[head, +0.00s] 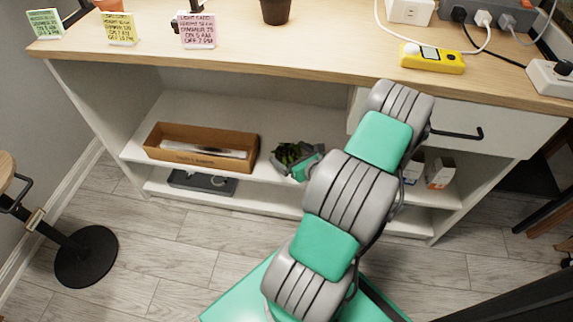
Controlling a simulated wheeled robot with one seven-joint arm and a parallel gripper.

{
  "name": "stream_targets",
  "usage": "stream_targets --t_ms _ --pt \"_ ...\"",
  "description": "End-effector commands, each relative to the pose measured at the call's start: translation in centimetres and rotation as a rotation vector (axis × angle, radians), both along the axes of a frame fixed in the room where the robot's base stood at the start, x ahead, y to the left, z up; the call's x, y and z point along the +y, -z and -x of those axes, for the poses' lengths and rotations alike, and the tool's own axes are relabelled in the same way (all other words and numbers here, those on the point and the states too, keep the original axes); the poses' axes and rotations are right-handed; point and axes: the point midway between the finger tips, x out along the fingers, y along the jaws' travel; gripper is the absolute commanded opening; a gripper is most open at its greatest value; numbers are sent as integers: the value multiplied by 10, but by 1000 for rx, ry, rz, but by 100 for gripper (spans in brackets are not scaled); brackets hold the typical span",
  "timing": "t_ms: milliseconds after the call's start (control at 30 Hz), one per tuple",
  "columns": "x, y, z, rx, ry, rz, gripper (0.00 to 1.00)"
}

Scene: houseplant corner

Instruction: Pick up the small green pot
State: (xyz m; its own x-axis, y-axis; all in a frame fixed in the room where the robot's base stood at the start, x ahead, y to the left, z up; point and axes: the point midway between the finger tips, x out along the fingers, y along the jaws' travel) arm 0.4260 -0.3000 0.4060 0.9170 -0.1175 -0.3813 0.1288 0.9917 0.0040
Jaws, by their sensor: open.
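The gripper is open. Its fingertips are not clear, and I cannot tell whether they touch the plant or pot. My arm's large grey and teal links cover the area just right of it.
A brown cardboard box (201,147) stands left of the plant on the shelf. A grey tray (203,182) is below it. Small white boxes (439,172) are at right, under a drawer with a black handle (457,133). A yellow device (432,58) and a brown pot (275,10) stand on top.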

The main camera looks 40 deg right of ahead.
Motion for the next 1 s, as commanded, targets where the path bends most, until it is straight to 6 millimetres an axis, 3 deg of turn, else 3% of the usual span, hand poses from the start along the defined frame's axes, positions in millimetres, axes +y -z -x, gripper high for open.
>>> stream_targets --t_ms 133,233,500,1000 --pt "-4 21 -23 0 -5 4 100" --pt "-6 24 -37 1 -5 4 100" --pt "-8 23 -42 2 1 3 100" --pt "-8 23 -42 3 -1 4 60"
